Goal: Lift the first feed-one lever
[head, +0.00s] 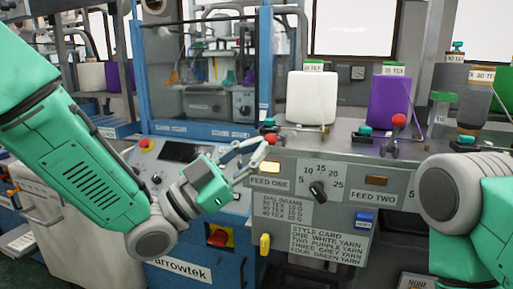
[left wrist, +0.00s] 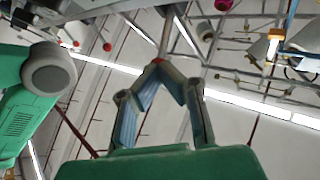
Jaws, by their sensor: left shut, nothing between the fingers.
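The feed-one lever's red knob (head: 271,138) stands at the left end of the machine top, above the FEED ONE label (head: 269,183) and a lit amber lamp (head: 269,168). My left gripper (head: 266,146) is shut with its fingertips right at the knob, just below it in the picture. Whether they touch is unclear. The fingers hold nothing. My right gripper is out of view; only part of my right arm shows.
The feed-two lever with its red knob (head: 399,120) stands further right. A white yarn cone (head: 312,98) and a purple one (head: 389,101) stand on the machine top. A black dial (head: 317,190) is on the front. A blue-framed machine (head: 200,131) stands at left.

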